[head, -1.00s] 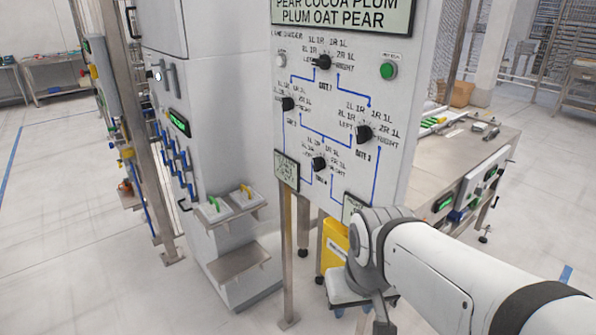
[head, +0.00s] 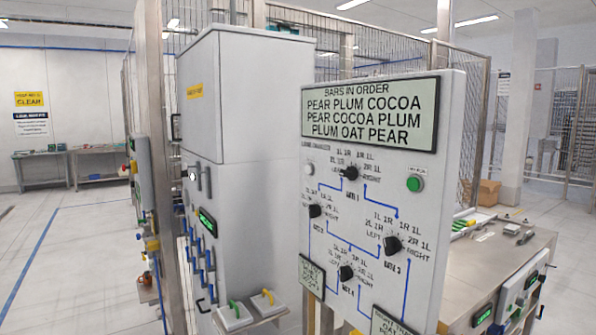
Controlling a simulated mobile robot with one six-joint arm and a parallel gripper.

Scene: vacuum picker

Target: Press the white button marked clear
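A small white round button (head: 308,169) is at the upper left of the white upright panel (head: 455,130) in the head view. No "clear" mark on it is readable at this size. My gripper and arm are out of view.
The panel carries several black knobs, including one at the top (head: 349,173), joined by blue lines, and a sign (head: 370,114) listing bars. A grey-white cabinet (head: 245,110) stands left of it. A metal table (head: 520,250) stands behind right. Open floor is at left.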

